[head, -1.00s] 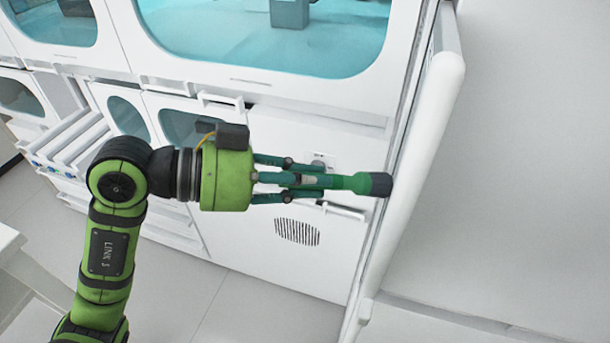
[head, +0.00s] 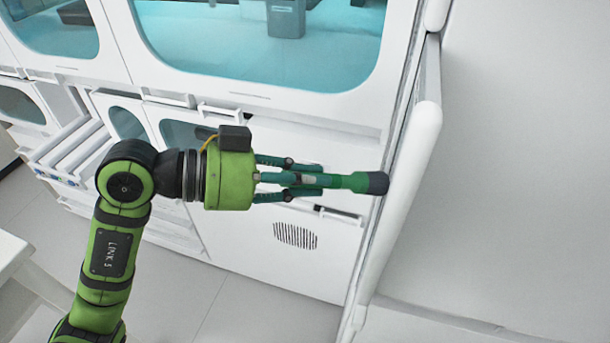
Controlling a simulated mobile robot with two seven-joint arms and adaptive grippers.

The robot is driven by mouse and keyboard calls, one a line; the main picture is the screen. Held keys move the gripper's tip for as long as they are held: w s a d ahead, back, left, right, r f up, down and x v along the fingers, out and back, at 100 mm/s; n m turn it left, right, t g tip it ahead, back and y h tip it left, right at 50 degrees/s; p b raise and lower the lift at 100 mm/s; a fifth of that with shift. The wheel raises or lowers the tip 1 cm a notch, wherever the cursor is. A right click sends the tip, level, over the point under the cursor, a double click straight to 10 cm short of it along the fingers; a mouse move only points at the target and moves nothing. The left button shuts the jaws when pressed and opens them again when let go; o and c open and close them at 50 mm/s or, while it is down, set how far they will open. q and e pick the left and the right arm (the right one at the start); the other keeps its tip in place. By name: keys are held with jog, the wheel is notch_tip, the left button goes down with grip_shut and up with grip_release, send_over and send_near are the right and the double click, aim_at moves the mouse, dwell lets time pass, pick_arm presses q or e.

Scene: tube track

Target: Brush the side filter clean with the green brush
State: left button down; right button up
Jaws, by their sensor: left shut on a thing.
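The green brush (head: 345,181) lies level in the head view, with its dark grey head (head: 377,183) pointing right. My left gripper (head: 303,181) is shut on its handle. The brush head overlaps the right edge of the white cabinet, close to the long white rail. I cannot tell whether it touches anything there. I cannot make out the side filter. The cabinet's right side is seen almost edge-on and partly hidden by the rail. My right gripper is not in view.
The white cabinet (head: 270,268) has blue-tinted windows and a slotted grille (head: 296,235) low on its front. The white rail (head: 408,190) stands along its right edge. Open drawers (head: 75,152) jut out at the left. A white table corner (head: 15,255) is at lower left.

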pick_arm(q)
jog(key=shift+f, duration=0.15)
jog(key=shift+f+b, duration=0.6)
jog(key=shift+f, duration=1.15)
jog(key=shift+r, duration=0.1)
jog(key=shift+r+p, duration=0.95)
jog(key=shift+p, duration=0.45)
jog(key=shift+r, duration=0.1)
jog(key=shift+r+p, duration=0.8)
jog(key=shift+p, duration=0.45)
jog(key=shift+f, duration=0.15)
